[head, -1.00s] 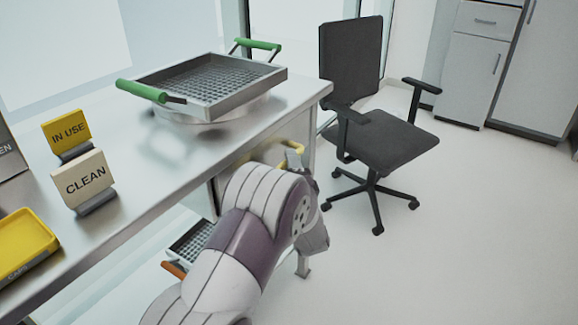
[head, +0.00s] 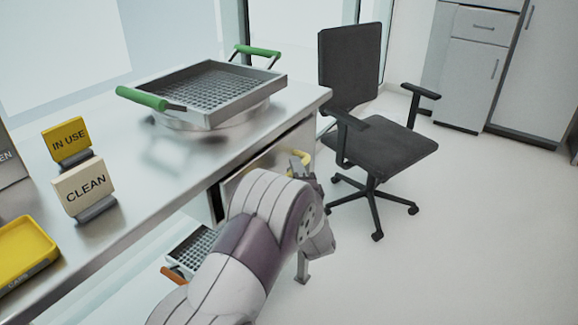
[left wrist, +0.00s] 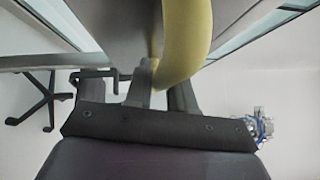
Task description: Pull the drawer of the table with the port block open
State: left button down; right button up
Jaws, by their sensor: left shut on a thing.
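The drawer (head: 262,160) is under the right end of the steel table (head: 225,148), partly hidden by my left arm. Its front appears to stand slightly out, with a dark gap at its left edge. Its yellow handle (head: 299,160) shows just above my left gripper. In the left wrist view the curved yellow handle (left wrist: 185,45) passes between the fingers of my left gripper (left wrist: 160,88), which is shut on it. In the head view the fingers are mostly hidden behind my wrist. I cannot make out a port block. My right gripper is not in view.
A grey mesh tray (head: 210,85) with green handles stands on the tabletop. IN USE (head: 68,138) and CLEAN (head: 84,188) signs and a yellow tray (head: 25,250) are at left. Another mesh tray (head: 192,250) is below. A black chair (head: 375,148) stands close at right; floor in front is clear.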

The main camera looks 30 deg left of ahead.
pick_arm(q)
jog(key=s+d+p, duration=0.1)
jog(key=d+p, duration=0.6)
jog(key=d, duration=1.2)
jog(key=shift+s, duration=0.3)
jog(key=shift+f, duration=0.1)
jog(key=c, duration=1.1)
grip_release()
jog(key=shift+a, duration=0.1)
jog(key=p+v, duration=0.1)
jog(key=v, duration=1.1)
jog(key=shift+s+d, duration=0.25)
